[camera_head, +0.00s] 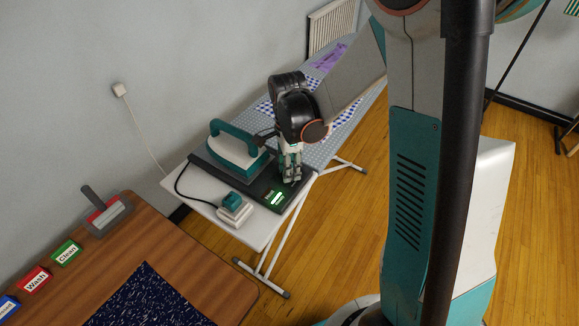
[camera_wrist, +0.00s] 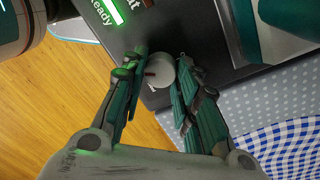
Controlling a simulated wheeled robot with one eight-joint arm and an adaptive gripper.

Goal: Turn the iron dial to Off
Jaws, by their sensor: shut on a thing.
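The iron (camera_head: 236,150) has a teal handle and stands on a dark base (camera_head: 268,192) at the end of the ironing board. A lit green display (camera_head: 277,197) is on the base; in the wrist view the display (camera_wrist: 108,10) reads "Ready". The dial (camera_wrist: 159,70) is a round light grey knob with a dark red mark, on the base's dark top. My gripper (camera_wrist: 161,66) has its fingers on both sides of the dial, shut on it. In the head view my gripper (camera_head: 290,178) points down at the base and hides the dial.
A teal-topped white block (camera_head: 234,208) sits on the board's white end. The patterned board (camera_head: 330,125) carries blue checked cloth. A wooden table (camera_head: 165,255) with Wash and Clean signs is at lower left. A cord runs to the wall.

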